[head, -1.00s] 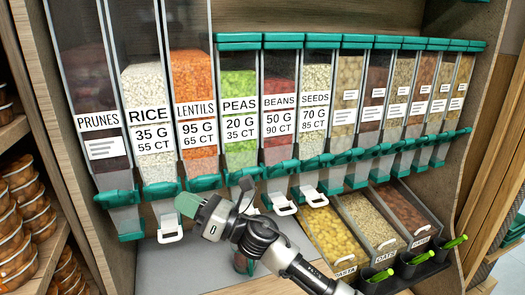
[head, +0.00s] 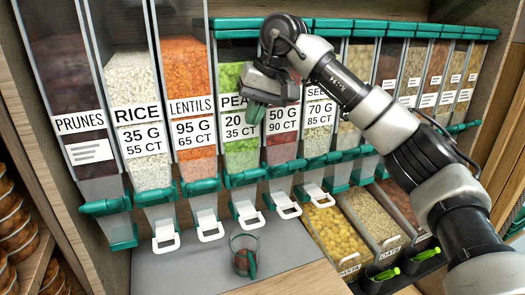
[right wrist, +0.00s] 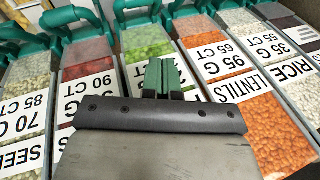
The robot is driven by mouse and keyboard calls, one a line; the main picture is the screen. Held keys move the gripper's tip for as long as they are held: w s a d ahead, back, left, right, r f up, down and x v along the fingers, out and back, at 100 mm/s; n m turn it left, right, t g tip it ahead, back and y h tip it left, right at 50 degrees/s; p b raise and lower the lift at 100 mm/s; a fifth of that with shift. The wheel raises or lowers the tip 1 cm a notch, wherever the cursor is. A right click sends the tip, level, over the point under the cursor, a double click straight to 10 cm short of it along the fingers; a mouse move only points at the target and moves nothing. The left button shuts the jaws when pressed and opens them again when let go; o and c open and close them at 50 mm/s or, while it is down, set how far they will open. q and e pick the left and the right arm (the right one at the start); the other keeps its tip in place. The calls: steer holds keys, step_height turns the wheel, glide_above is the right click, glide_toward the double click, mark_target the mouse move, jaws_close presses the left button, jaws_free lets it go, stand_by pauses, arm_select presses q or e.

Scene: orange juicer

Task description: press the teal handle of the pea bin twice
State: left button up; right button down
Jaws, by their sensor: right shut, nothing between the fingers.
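The pea bin (head: 238,150) is a clear dispenser of green peas in the row; its label is partly covered by my right gripper. Its teal handle (head: 243,179) is at the bottom of the bin, with a white lever (head: 247,214) hanging below. My right gripper (head: 256,112) is shut and empty, in front of the bin's label, well above the handle. In the right wrist view the shut green fingertips (right wrist: 164,78) lie over the pea bin (right wrist: 148,46), which appears upside down; its teal handle (right wrist: 137,14) is at the top. My left gripper is not in view.
A clear cup (head: 244,257) stands on the grey shelf below the pea bin. The lentils bin (head: 187,75) and beans bin (head: 282,150) flank it. Open trays of pasta (head: 335,238) and oats are at the lower right.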

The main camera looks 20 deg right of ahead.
mark_target(249, 176)
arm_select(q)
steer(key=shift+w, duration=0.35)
arm_select(e)
steer(key=d+r, duration=0.1)
steer(key=d+r+h, duration=0.2)
steer(key=d, duration=0.1)
steer(key=shift+s+d+r, duration=0.1)
steer(key=shift+s+r, duration=0.05)
steer(key=shift+s, duration=0.1)
